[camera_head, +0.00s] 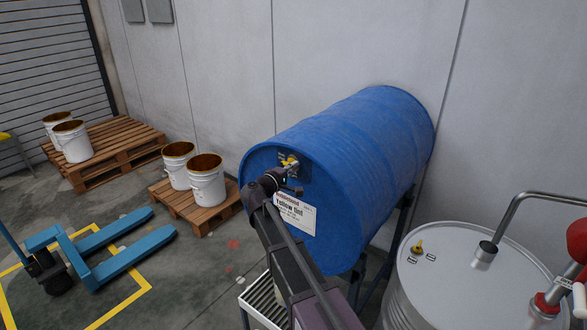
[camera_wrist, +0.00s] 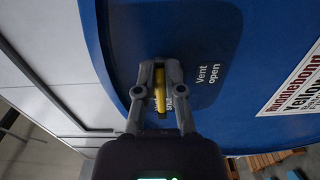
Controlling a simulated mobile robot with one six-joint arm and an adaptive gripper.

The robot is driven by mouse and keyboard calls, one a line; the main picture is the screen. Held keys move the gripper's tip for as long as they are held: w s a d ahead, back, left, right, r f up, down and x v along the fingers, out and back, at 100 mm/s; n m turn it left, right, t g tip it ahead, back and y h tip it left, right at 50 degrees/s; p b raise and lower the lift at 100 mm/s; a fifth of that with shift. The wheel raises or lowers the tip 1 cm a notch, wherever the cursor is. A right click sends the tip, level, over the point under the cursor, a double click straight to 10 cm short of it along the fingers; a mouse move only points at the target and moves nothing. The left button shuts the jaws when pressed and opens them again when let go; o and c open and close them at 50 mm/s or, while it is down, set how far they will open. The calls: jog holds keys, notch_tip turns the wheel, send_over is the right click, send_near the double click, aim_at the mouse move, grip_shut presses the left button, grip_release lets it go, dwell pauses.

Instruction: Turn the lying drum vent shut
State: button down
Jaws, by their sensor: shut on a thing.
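The blue drum (camera_head: 345,150) lies on its side on a dark stand, its round end facing me. The yellow vent handle (camera_head: 290,161) sits near the top of that end, on a dark plate. My gripper (camera_head: 290,170) reaches up to it. In the wrist view my gripper (camera_wrist: 160,68) has its two fingers closed on either side of the yellow vent handle (camera_wrist: 160,88). Lettering beside it reads "Vent open"; other lettering behind the fingers is partly hidden. A white label (camera_head: 294,213) reading "Yellow tint" is below the vent.
A grey steel drum (camera_head: 450,280) with a bent pipe stands at the right front. A slatted tray (camera_head: 262,302) is below the blue drum's end. White buckets stand on pallets (camera_head: 195,206) at the left, near a blue pallet truck (camera_head: 120,250). The wall is close behind the drum.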

jog(key=shift+w+a, duration=0.15)
jog(key=c, duration=0.7)
grip_release()
jog(key=shift+r, duration=0.1)
jog(key=shift+c, duration=0.2)
jog(key=shift+w, duration=0.1)
jog(key=shift+s, duration=0.25)
jog(key=v, duration=1.1)
jog(key=shift+s+a, duration=0.25)
jog(key=shift+a, duration=0.05)
